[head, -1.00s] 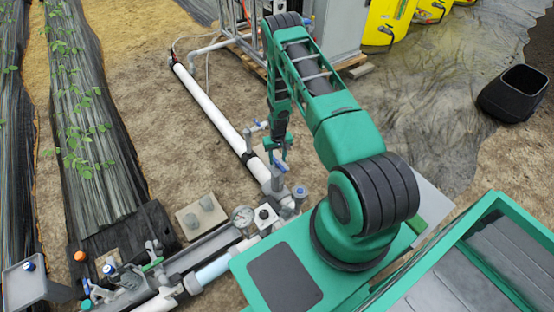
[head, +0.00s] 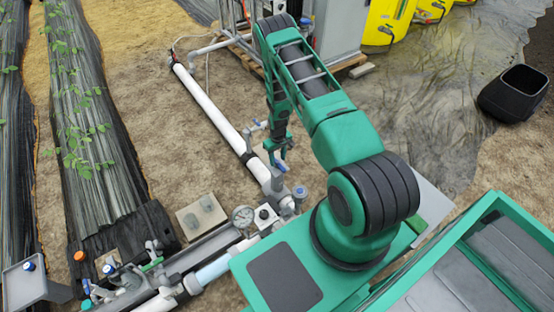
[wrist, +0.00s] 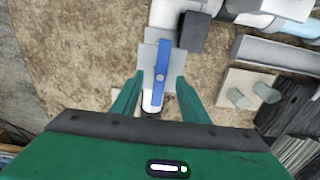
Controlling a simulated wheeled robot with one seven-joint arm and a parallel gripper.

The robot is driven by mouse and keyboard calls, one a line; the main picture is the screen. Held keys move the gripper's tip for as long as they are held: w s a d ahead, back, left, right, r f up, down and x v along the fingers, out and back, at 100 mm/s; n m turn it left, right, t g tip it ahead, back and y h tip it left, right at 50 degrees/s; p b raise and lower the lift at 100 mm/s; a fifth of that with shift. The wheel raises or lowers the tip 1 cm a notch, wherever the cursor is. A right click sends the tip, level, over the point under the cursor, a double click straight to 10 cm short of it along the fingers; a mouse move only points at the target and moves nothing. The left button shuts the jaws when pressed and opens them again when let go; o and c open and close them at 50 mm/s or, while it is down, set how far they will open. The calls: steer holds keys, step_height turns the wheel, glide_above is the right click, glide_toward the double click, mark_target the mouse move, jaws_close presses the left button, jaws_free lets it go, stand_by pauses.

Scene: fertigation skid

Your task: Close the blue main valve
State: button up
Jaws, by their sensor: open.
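The blue main valve's lever (head: 281,166) sits on the white pipe just below my gripper (head: 278,157) in the head view. In the wrist view the blue lever (wrist: 161,72) lies lengthwise along the line of the pipe, over a grey valve body. My gripper (wrist: 157,84) is open there, with one green finger on each side of the lever's near part. Gaps show between the fingers and the lever, and I see no contact. The height of the fingertips relative to the lever is hard to tell.
A smaller blue-handled valve (head: 257,123) stands on the pipe farther back. A pressure gauge (head: 243,216) and grey fittings lie nearer. A concrete block (head: 201,215) with round tops sits left of the pipe. Bare soil lies on both sides of the pipe.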

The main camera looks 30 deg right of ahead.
mark_target(278, 163)
steer(key=shift+s+f, duration=0.1)
steer(key=shift+f, duration=2)
steer(key=c, duration=0.5)
steer(key=o, duration=0.5)
steer(key=shift+s, duration=0.15)
